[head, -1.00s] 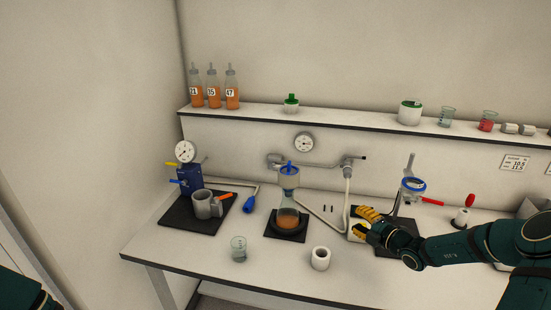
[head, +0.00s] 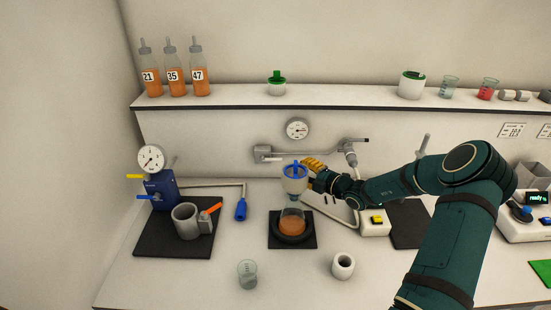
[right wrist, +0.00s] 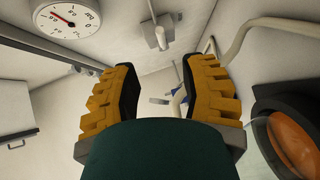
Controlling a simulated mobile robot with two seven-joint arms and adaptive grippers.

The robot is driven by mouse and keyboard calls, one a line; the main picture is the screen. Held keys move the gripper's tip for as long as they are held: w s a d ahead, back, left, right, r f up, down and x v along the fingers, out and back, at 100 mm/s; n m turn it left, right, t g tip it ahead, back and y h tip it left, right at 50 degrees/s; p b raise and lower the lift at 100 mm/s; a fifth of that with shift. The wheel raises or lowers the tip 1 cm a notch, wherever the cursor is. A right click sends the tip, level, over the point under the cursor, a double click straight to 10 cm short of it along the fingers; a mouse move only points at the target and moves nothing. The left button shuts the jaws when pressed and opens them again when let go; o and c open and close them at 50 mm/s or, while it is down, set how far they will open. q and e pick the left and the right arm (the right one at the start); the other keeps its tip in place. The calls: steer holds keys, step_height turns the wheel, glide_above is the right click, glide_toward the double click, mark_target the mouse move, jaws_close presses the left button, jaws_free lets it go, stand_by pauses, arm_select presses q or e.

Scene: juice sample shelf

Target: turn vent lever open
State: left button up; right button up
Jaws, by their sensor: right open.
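My right gripper (head: 314,167) is open and empty, just right of the blue-topped funnel (head: 294,182) on the flask. In the right wrist view its yellow fingers (right wrist: 158,85) stand apart, with a small blue part (right wrist: 181,92) showing between them farther off. The blue pump unit (head: 161,187) at the left carries a gauge, a yellow lever (head: 134,176) and a blue lever (head: 149,197). A pale grey lever also shows on its right side. I cannot tell which lever is the vent lever. My left gripper is out of view.
A flask with orange liquid (head: 292,225) sits on a black mat under the funnel.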

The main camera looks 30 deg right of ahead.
mark_target(281, 160)
steer(key=x, duration=1.2)
steer(key=shift+w, duration=0.15)
jaws_close()
